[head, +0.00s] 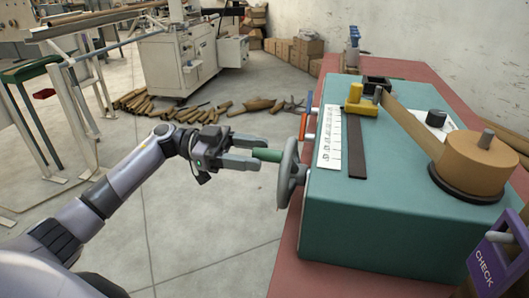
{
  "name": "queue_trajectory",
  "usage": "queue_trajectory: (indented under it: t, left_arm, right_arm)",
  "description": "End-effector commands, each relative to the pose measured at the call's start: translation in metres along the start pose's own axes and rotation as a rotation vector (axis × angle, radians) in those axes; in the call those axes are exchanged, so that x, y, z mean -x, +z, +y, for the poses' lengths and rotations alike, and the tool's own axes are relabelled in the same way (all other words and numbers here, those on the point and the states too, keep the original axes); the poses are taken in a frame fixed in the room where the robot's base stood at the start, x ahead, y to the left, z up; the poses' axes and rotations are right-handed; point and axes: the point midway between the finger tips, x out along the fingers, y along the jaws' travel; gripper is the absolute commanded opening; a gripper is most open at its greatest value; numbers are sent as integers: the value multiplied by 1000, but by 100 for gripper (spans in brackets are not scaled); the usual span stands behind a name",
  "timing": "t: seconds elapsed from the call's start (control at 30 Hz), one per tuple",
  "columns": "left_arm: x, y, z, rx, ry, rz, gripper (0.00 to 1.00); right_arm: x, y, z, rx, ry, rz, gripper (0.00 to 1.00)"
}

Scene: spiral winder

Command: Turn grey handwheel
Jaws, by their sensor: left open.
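The grey handwheel (287,174) is mounted on the left side of the teal machine box (400,225). One finger is above and one below the handle's outer end in the picture. I cannot tell whether either finger touches the handle. My right gripper is not in view.
A brown roll (478,163) with a strip stands on the box, beside a yellow block (361,99) and a scale plate (329,137). A purple CHECK holder (495,262) is at lower right. Cardboard tubes (150,103) lie on the floor behind.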

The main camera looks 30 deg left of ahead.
Motion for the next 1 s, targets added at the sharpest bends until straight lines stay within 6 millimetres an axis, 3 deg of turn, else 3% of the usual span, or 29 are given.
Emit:
queue_trajectory:
  t: [0.2,0.53,0.57,0.7,1.0]
  left_arm:
    - [-26,-1,0,0,1,2,52]
    - [-31,0,0,1,-1,0,52]
    - [-31,0,0,2,0,0,45]
    - [-31,0,0,2,0,0,0]
    - [-31,-4,-2,32,0,-1,0]
  right_arm:
    - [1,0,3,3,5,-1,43]
    - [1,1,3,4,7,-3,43]
    - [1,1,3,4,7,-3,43]
    - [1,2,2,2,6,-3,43]
    - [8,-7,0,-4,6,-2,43]
